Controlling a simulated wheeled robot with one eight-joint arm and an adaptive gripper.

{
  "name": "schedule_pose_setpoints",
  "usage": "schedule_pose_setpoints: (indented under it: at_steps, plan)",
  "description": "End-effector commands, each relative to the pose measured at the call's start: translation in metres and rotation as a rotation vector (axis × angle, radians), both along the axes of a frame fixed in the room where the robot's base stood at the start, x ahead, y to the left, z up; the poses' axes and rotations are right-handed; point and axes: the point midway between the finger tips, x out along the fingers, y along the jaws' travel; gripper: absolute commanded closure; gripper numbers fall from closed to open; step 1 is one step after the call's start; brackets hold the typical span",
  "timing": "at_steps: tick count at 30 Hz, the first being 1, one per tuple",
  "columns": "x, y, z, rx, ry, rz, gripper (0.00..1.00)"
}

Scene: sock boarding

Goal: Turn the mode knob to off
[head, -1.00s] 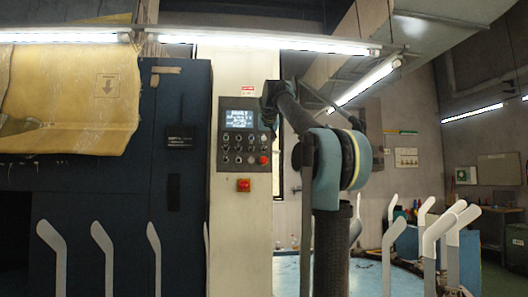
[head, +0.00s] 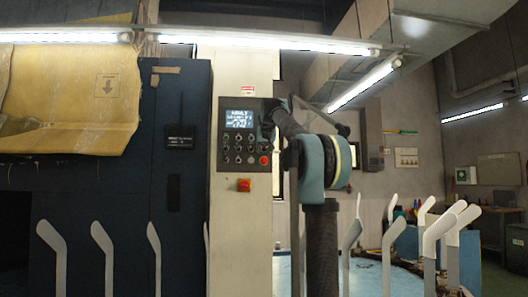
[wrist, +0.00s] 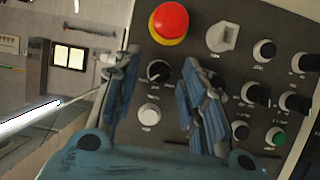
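The grey control panel (head: 228,160) has a lit screen (head: 239,119) with rows of knobs and buttons below it. In the wrist view, a round black knob (wrist: 158,71) with a light pointer mark shows between the fingertips, with a white button (wrist: 149,115) beside it. Several more black knobs, one of them here (wrist: 257,93), lie to the right. The labels are too small to read, so I cannot tell which is the mode knob. My gripper (wrist: 163,75) is open, its two blue ribbed fingers on either side of the black knob in the picture. Contact cannot be told.
A red button on a yellow collar (wrist: 168,22), a pale switch (wrist: 222,37) and a green button (wrist: 275,136) are close by on the panel. A red switch (head: 244,185) sits on the column below. Pale curved posts (head: 105,250) stand in front.

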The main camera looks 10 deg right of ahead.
Motion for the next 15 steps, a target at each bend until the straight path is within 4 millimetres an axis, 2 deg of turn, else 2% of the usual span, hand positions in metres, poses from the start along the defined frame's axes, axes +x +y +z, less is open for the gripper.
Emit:
schedule_pose_setpoints:
  at_steps: [1,4,5,15]
  plan:
    - [-0.0001,0.0000,0.0000,0.000,0.000,0.000,0.74]
    - [-0.0001,0.0000,0.0000,0.000,0.000,0.000,0.97]
    - [-0.0001,0.0000,0.0000,0.000,0.000,0.000,1.00]
    - [-0.0001,0.0007,0.0002,-0.021,0.000,0.001,1.00]
